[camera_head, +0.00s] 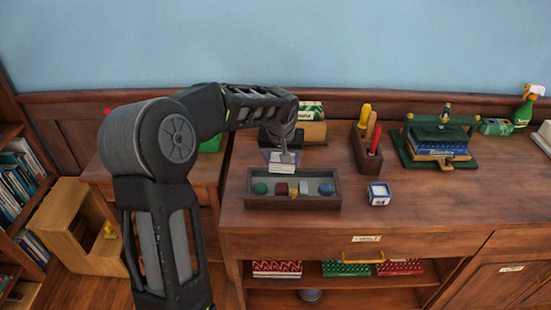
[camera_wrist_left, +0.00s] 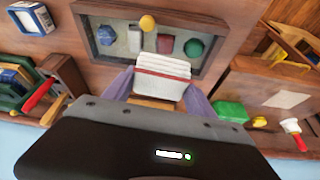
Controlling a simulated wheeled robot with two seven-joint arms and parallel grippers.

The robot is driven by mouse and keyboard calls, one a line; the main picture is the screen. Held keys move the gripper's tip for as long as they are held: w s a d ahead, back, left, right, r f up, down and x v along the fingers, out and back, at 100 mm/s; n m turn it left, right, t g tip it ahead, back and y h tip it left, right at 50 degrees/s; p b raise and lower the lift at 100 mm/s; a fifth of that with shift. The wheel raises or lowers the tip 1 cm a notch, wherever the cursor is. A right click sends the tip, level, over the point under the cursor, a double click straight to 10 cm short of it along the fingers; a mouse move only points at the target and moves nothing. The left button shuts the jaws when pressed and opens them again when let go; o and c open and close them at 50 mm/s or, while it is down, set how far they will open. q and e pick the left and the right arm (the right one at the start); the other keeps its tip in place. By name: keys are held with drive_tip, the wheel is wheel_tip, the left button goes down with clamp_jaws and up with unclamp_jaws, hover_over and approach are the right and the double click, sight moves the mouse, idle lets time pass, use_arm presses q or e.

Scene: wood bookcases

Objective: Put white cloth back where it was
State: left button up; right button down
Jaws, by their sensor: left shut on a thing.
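My left gripper (camera_head: 282,158) is shut on a white folded cloth (camera_wrist_left: 162,76) with a red stripe. In the left wrist view the cloth stands between the two purple-grey fingers (camera_wrist_left: 160,93). In the head view the cloth (camera_head: 281,167) shows as a small pale patch below the gripper, at the rear edge of a wooden tray (camera_head: 292,203). I cannot tell whether it touches the tray or the bench. The tray also shows in the left wrist view (camera_wrist_left: 92,45), with several coloured pieces in it. My right gripper is not in view.
A blue-and-white box (camera_head: 379,194) stands right of the tray. A wooden tool block (camera_head: 367,150) and a green press (camera_head: 440,140) stand behind it. A box with a green-and-white top (camera_head: 311,112) is behind my gripper. The bench front right is clear.

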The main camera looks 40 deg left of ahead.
use_arm(q)
drive_tip(key=s+d+m+h, duration=0.1)
drive_tip(key=s+d+m, duration=0.1)
drive_tip(key=d, duration=0.8)
drive_tip(key=s+d+r+m+h, duration=0.1)
drive_tip(key=d+m, duration=0.3)
drive_tip(key=d, duration=0.7)
drive_tip(key=shift+s+r+t, duration=0.25)
drive_tip(key=shift+s+t, duration=0.05)
drive_tip(key=shift+s, duration=0.1)
